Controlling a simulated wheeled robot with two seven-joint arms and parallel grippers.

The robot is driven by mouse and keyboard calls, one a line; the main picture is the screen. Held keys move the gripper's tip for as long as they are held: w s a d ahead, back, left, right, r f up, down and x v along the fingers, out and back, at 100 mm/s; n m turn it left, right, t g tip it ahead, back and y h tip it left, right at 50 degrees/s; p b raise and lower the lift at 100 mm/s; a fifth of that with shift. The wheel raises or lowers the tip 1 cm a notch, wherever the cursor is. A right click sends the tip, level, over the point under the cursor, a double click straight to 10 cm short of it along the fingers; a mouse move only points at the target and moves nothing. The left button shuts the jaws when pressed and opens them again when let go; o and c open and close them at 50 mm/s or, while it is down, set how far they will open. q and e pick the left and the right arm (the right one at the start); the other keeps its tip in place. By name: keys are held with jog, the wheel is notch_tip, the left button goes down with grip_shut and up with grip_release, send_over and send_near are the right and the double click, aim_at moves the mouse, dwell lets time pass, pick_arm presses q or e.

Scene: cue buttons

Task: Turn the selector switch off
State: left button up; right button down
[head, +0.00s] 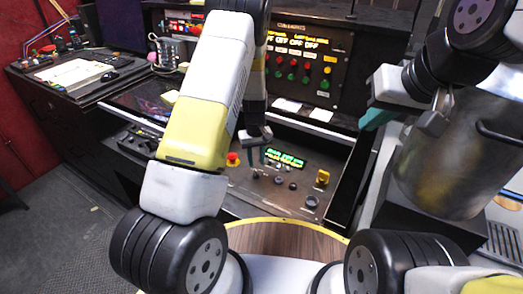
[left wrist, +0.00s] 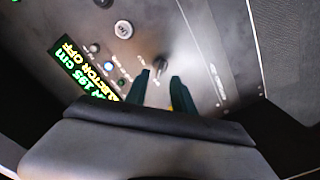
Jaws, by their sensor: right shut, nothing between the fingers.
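The control panel (head: 245,190) lies low in front of me, with a lit display (head: 285,158) and several knobs. In the left wrist view, the display (left wrist: 82,72) has a line that appears to read "SELECTOR OFF". A dark knob (left wrist: 160,64), likely the selector switch, stands just beyond my left fingertips. My left gripper (head: 257,164) is above the panel, fingers pointing down and apart, with nothing seen between them. It also shows in the left wrist view (left wrist: 160,82). Contact with the knob cannot be told. My right gripper (head: 370,122) is shut and empty, right of the panel.
A red button (head: 232,158) and a yellow switch (head: 323,177) flank the display. An upright panel (head: 302,65) with red and green buttons stands behind. A large metal container (head: 445,165) is at the right. A desk (head: 70,75) stands at the far left.

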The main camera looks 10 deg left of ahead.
pick_arm(q)
jog(key=shift+r, duration=1.4)
notch_tip(320, 180, up, 12)
jog(key=t+h, duration=0.1)
send_over(256, 172)
jog(key=s, duration=0.2)
jog(key=s+r+m+t+h, duration=0.15)
jog(key=s+r, duration=0.45)
jog(key=r, duration=0.6)
jog(key=s+a+r+m+t, duration=0.1)
jog(key=s+r+m+t, duration=0.1)
jog(key=s+r, duration=0.3)
jog(key=s+a+r+m+t, duration=0.1)
jog(key=s+r, duration=0.4)
jog(key=s, duration=0.8)
jog(key=shift+s+a+r+m+t, duration=0.15)
jog(key=shift+r+m+t, duration=0.05)
jog(key=shift+m+t, duration=0.2)
